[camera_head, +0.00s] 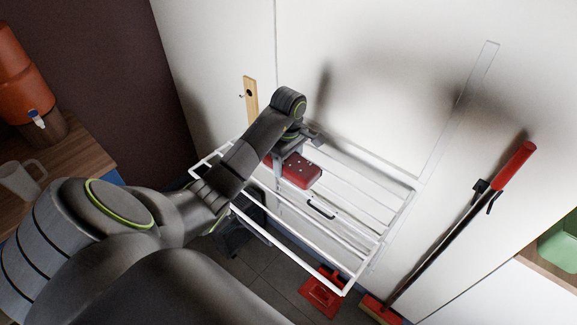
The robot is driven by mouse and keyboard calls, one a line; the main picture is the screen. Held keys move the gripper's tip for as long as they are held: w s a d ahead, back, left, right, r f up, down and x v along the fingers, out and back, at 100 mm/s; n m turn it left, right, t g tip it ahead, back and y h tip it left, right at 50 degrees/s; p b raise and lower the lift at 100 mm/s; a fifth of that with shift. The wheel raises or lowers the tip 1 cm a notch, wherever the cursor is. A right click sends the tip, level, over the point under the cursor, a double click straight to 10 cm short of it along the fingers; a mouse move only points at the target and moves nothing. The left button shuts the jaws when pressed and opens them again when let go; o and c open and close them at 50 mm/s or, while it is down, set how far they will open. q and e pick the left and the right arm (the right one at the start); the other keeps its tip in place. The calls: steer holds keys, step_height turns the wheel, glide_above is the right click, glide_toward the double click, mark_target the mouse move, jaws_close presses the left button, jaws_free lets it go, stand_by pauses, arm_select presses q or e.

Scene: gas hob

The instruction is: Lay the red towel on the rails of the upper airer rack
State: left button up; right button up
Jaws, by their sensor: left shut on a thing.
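The red towel (303,172) is a small red folded piece with a few pale spots, at the upper rack's left-middle part. The upper airer rack (398,221) is a white frame of thin rails standing out from the pale wall. My left gripper (287,153) is over the rack, shut on the towel, with its arm reaching in from the left. The gripper and arm hide part of the towel and the rack's left rails. I cannot tell whether the towel touches the rails. My right gripper is not in view.
A broom with a red handle (515,160) leans at the right. A red dustpan (323,293) is below the rack. An orange dispenser (22,80) and a clear mug (22,181) are on a wooden top at left. The rack's right rails look bare.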

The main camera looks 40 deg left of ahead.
arm_select(q)
steer(key=shift+f, duration=0.7)
steer(key=o, duration=1.1)
steer(key=shift+c, duration=0.2)
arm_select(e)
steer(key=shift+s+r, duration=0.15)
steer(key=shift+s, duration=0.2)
arm_select(q)
steer(key=shift+r, duration=0.1)
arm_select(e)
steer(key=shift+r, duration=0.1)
